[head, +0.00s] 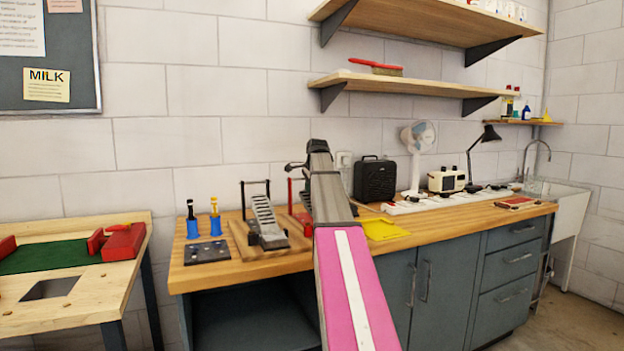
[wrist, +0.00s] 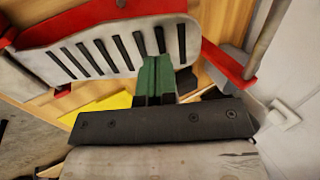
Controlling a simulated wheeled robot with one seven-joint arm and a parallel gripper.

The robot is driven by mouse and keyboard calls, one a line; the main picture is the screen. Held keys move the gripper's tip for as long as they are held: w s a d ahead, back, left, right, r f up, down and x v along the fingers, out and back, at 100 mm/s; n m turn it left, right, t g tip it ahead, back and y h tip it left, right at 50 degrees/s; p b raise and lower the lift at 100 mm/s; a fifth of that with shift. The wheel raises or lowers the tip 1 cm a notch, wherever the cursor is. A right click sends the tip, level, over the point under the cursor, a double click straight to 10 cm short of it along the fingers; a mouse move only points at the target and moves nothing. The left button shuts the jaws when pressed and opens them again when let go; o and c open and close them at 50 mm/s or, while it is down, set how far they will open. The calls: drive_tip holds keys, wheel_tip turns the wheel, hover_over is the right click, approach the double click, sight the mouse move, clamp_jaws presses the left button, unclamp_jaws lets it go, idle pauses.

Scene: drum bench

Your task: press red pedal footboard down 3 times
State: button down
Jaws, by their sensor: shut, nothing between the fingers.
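The red pedal shows in the wrist view with its red frame (wrist: 85,20) and a pale grey footboard (wrist: 112,48) with dark slots. My gripper (wrist: 154,60) has its green fingers shut and empty, with the tips over the footboard's slotted face, right of its middle. I cannot tell whether they touch it. In the head view the red pedal (head: 291,197) is mostly hidden behind my arm; only a red post and bits of its base show. My gripper is hidden there too.
A grey pedal (head: 266,216) on a wooden base stands just left of the red one. A yellow sheet (head: 383,229) lies to the right, with a black speaker (head: 375,180) behind. Two screwdrivers in blue holders (head: 204,222) stand at the bench's left end.

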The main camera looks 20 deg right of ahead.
sight(308, 197)
drive_tip(key=shift+x, duration=1.1)
drive_tip(key=shift+w+f, duration=0.25)
drive_tip(key=shift+g, duration=0.8)
drive_tip(key=x, duration=0.5)
drive_tip(key=shift+w+f, duration=0.15)
drive_tip(key=shift+w, duration=0.1)
drive_tip(key=shift+f, duration=0.6)
